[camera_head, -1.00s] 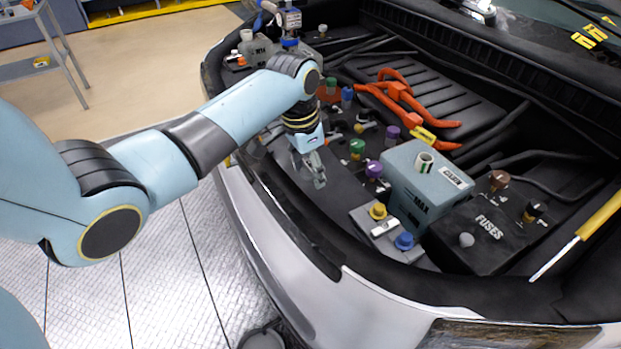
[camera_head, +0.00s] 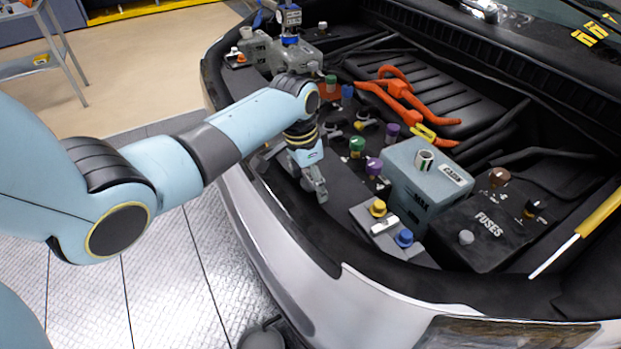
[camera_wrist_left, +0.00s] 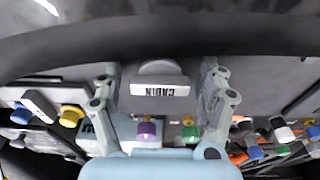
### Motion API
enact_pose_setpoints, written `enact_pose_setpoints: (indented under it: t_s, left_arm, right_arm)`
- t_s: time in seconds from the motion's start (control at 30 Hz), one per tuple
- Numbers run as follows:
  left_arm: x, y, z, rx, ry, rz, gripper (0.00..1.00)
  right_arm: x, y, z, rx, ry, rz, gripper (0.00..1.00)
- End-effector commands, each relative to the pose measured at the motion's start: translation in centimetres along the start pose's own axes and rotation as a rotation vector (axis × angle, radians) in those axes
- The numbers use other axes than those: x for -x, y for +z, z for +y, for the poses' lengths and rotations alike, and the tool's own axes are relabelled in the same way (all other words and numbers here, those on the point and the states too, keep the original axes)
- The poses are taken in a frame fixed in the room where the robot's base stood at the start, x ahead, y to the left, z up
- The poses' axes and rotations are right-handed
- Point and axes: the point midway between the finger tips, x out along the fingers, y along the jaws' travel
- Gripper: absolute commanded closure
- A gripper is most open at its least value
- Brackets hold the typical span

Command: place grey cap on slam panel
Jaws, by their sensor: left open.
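The grey cap (camera_wrist_left: 158,67) shows in the left wrist view as a pale grey round top with a white tag reading "CABIN", upside down. It is on or just above the dark slam panel (camera_wrist_left: 220,68); I cannot tell which. My left gripper (camera_wrist_left: 163,95) is open, with one finger on each side of the cap and a visible gap to both. In the head view my left gripper (camera_head: 318,190) points down over the slam panel (camera_head: 290,212) at the car's front edge. The cap is not clearly seen there. My right gripper is not in view.
Right of the gripper stand purple (camera_head: 374,167) and green (camera_head: 357,146) caps, a blue-grey reservoir (camera_head: 415,190), and a plate with yellow (camera_head: 378,208) and blue (camera_head: 404,238) caps. The black fuse box (camera_head: 470,245) is farther right. The panel's front strip is clear.

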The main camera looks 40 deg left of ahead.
Motion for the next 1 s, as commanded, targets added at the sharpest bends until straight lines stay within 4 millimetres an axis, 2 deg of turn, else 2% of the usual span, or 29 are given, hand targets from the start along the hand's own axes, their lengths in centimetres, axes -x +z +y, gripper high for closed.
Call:
enact_pose_setpoints:
  t_s: [0.17, 0.27, 0.5, 0.7, 0.83, 1.0]
  left_arm:
    - [0.5, -0.1, 0.0, 0.0, -0.001, 0.001, 0.24]
    - [1.9, -0.1, -0.1, -0.001, -0.002, 0.003, 0.24]
    - [7.3, -0.1, -0.1, -0.002, -0.003, 0.004, 0.24]
    - [10.8, -0.1, -0.1, -0.001, -0.001, 0.002, 0.24]
    - [12.0, -0.1, 0.0, 0.0, 0.0, 0.0, 0.24]
    - [12.3, 0.0, 0.0, 0.0, 0.0, 0.0, 0.24]
  right_arm:
    - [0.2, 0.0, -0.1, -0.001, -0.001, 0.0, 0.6]
    - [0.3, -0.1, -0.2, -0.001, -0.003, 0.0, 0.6]
    - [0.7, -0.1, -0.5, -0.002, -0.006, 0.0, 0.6]
    - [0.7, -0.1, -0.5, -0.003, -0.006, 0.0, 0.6]
    - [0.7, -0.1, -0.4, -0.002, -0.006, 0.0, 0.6]
    - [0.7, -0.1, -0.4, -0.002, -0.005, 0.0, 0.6]
